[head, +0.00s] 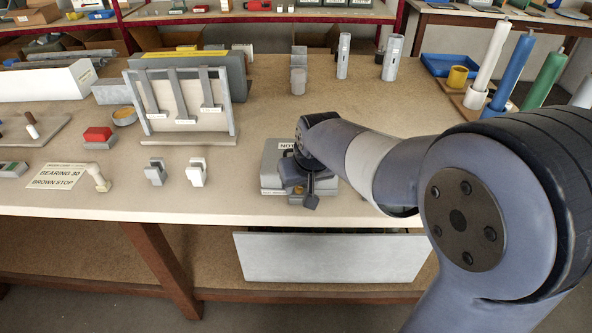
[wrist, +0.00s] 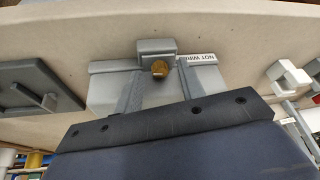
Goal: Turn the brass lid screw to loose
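The grey box (head: 270,180) with a white "NOT…" label stands at the front edge of the bench, below my arm. The brass lid screw (wrist: 160,69) shows in the wrist view as a faceted brass head at a small grey block on the box. My gripper (wrist: 162,76) has its two grey fingers apart, one to each side of the screw, with a gap visible on both sides. I cannot tell how far its tips are above the screw.
Left of the box are a white clip (head: 196,172), a grey clip (head: 155,172) and a sign reading "BEARING 30 BROWN STOP" (head: 57,176). A rack with hanging grey profiles (head: 180,100) stands behind. Coloured rods (head: 510,75) stand at the right. The bench behind the box is mostly clear.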

